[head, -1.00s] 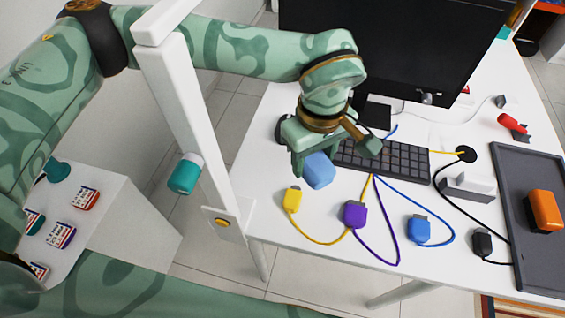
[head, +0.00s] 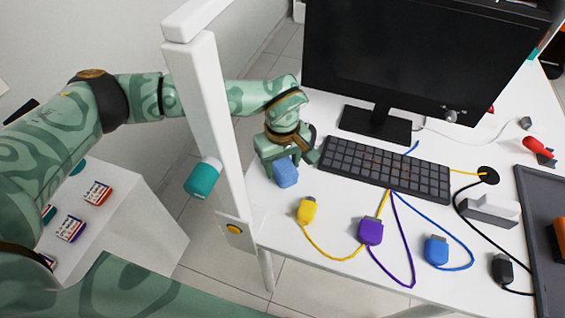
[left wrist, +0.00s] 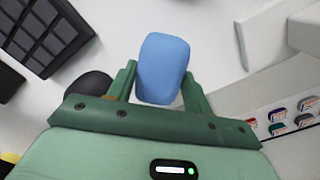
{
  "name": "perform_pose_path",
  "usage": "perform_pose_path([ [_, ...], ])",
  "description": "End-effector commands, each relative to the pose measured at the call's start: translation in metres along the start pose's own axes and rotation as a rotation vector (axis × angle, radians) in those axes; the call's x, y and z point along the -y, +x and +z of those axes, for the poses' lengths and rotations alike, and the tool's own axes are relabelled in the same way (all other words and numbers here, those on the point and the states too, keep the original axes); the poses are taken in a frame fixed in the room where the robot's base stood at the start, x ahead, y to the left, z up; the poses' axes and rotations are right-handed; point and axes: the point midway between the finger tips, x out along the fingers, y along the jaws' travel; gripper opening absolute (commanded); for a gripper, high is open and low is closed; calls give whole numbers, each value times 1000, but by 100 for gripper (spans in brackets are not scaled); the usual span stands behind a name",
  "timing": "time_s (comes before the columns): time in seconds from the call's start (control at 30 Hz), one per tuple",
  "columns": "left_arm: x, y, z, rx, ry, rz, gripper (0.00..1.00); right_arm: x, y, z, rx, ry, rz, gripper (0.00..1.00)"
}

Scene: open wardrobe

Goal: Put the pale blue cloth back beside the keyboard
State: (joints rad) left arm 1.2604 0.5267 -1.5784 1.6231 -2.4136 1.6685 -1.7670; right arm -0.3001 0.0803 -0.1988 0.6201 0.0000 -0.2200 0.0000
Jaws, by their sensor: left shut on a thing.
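The pale blue cloth (head: 285,173) is a small rounded block-like bundle just left of the keyboard (head: 385,168) in the head view. My left gripper (head: 284,160) is shut on it from above, and I cannot tell whether the cloth touches the desk. In the left wrist view the cloth (left wrist: 163,68) sits between the two green fingers of the left gripper (left wrist: 160,85). The keyboard (left wrist: 42,35) shows at the upper left there, apart from the cloth. My right gripper is not in view.
A yellow plug (head: 307,210), a purple plug (head: 371,230) and a blue plug (head: 436,249) with cables lie in front of the keyboard. The monitor (head: 420,60) stands behind it.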

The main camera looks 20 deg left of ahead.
Motion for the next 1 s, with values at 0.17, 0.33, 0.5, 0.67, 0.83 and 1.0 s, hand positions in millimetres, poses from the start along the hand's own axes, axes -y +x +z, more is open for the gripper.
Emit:
perform_pose_path([
  [0.17, 0, 1, 0, -1, 1, -1, 59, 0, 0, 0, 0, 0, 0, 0],
  [0.33, 0, 0, 0, -1, 0, -1, 72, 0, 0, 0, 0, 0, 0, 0],
  [0.5, 0, -1, 0, -1, 0, -1, 72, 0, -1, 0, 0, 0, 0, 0],
  [0.67, 0, -20, -1, -3, -1, 1, 72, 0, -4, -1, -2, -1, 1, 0],
  [0.83, 0, -60, -1, -4, 0, 2, 72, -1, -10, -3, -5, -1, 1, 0],
  [1.0, 0, -96, 0, -3, 0, 1, 72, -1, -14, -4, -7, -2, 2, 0],
])
